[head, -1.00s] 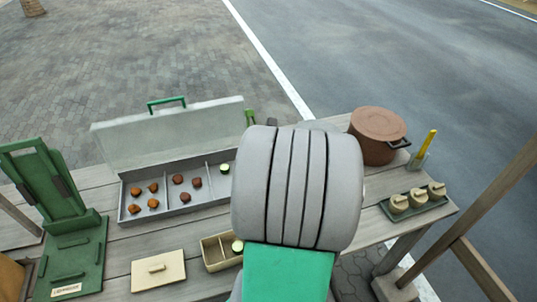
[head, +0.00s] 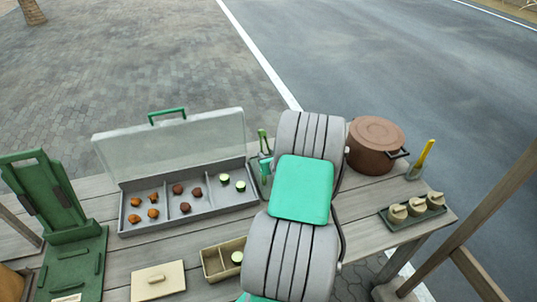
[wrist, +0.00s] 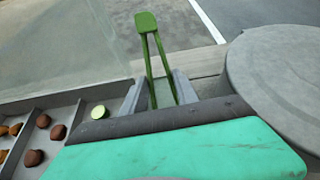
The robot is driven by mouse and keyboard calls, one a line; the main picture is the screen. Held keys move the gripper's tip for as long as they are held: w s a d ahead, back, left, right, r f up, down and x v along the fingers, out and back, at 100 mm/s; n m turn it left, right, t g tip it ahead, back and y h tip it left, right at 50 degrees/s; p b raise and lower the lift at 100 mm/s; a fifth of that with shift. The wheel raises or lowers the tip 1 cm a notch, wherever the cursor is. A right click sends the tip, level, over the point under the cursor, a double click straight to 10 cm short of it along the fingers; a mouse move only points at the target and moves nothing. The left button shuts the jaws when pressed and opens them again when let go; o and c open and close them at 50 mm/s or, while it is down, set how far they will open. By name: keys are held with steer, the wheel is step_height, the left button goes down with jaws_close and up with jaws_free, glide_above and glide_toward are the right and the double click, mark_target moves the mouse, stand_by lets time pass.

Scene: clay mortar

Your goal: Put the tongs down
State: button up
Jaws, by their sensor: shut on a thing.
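The green tongs (wrist: 146,24) are between the grey fingers of my gripper (wrist: 160,92) in the wrist view. Their joined end points up and away, and their two legs run down between the fingers. The lower tips are hidden. In the head view the tongs (head: 263,137) show as a small green piece just right of the grey case (head: 128,222), and my gripper (head: 264,163) is beside the case's right end. My gripper is shut on the tongs. I cannot tell whether they touch the table.
The case's compartments hold orange, brown and green-topped pieces. A brown pot (head: 374,150) stands right of my arm, with a yellow-handled tool (head: 425,153) and a tray of lidded jars (head: 442,221). A small divided box (head: 212,268) and cream lid (head: 158,281) lie in front.

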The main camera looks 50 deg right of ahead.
steer(key=shift+o, duration=0.7)
steer(key=shift+f, duration=0.3)
steer(key=o, duration=0.5)
steer(key=shift+c, duration=0.2)
steer(key=shift+r, duration=0.1)
